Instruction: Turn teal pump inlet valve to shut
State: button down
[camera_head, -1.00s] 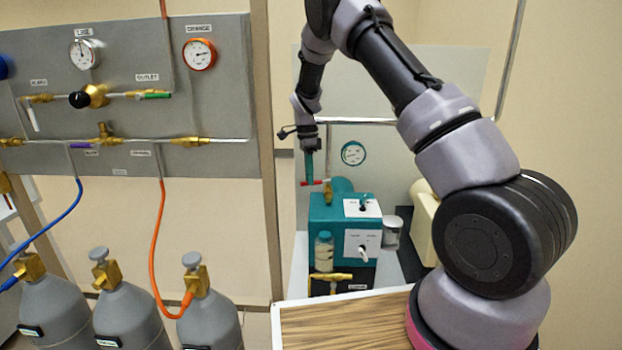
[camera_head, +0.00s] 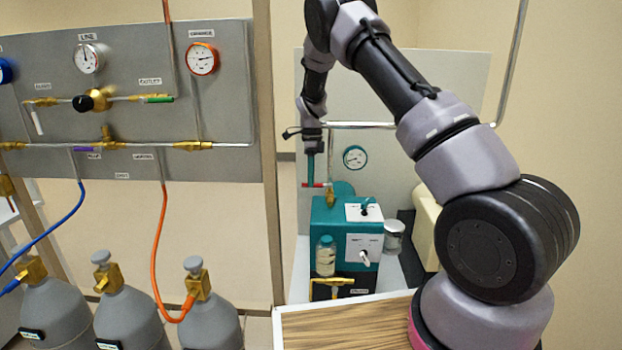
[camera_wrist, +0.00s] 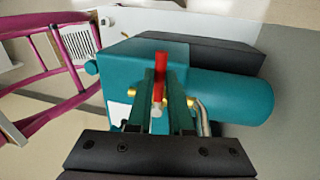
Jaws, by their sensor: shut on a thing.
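The teal pump (camera_head: 328,213) stands on a bench behind the wooden top, with a white switch panel on its front. In the wrist view the pump's teal body (camera_wrist: 125,70) and motor cylinder (camera_wrist: 235,93) lie beyond my fingers. The inlet valve has a red lever (camera_wrist: 160,68), which runs lengthwise between my fingers, with brass fittings at either side. My gripper (camera_wrist: 160,100) is shut on the red lever. In the head view my gripper (camera_head: 311,170) points down above the pump's left side; the lever there is small and partly hidden.
A teal-rimmed gauge (camera_head: 355,157) is on the panel behind the pump. A glass jar (camera_head: 325,256) and a metal cup (camera_head: 394,236) are near the pump. Grey gas cylinders (camera_head: 130,318) with hoses stand at left below the gauge panel (camera_head: 120,60).

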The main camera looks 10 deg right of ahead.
jog(key=c, duration=0.8)
grip_release()
jog(key=shift+c, duration=0.2)
jog(key=shift+w+r, duration=0.1)
jog(key=shift+r, duration=0.05)
notch_tip(320, 180, up, 10)
jog(key=w, duration=0.2)
jog(key=shift+d+r, duration=0.2)
jog(key=shift+d, duration=0.05)
